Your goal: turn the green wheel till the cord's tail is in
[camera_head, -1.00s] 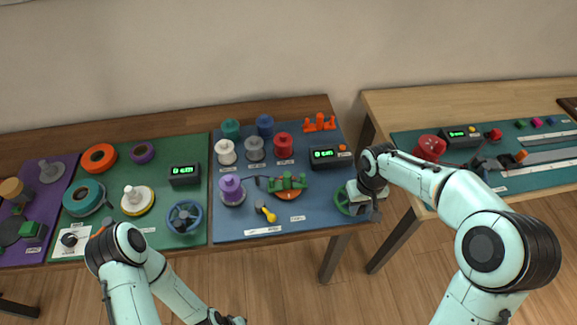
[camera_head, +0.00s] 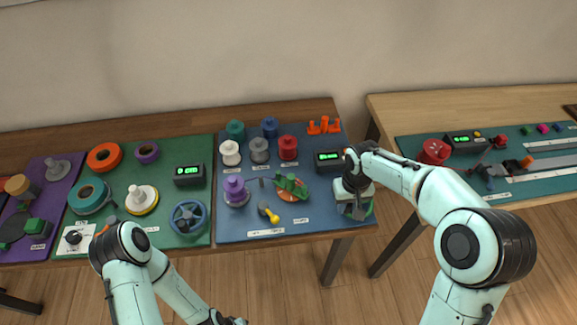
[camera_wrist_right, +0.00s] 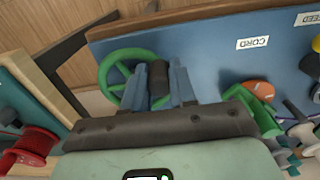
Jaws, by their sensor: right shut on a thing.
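The green wheel (camera_head: 371,207) is at the front right corner of the blue mat, mostly hidden by my right gripper (camera_head: 354,207) in the head view. In the right wrist view the wheel's rim and spokes (camera_wrist_right: 112,68) show beside the fingers. My right gripper (camera_wrist_right: 159,80) is shut on the wheel's dark handle (camera_wrist_right: 158,72). A green braiding piece (camera_head: 290,183) sits on an orange disc (camera_head: 294,196). A small dark post (camera_head: 262,182) stands between it and the purple spool (camera_head: 236,190).
A counter with a green display (camera_head: 328,160) stands behind the wheel. White, grey and red spools and a yellow-handled tool (camera_head: 269,213) are on the same mat. The green mat (camera_head: 150,233) at left holds a blue wheel (camera_head: 187,216). A gap separates the right table.

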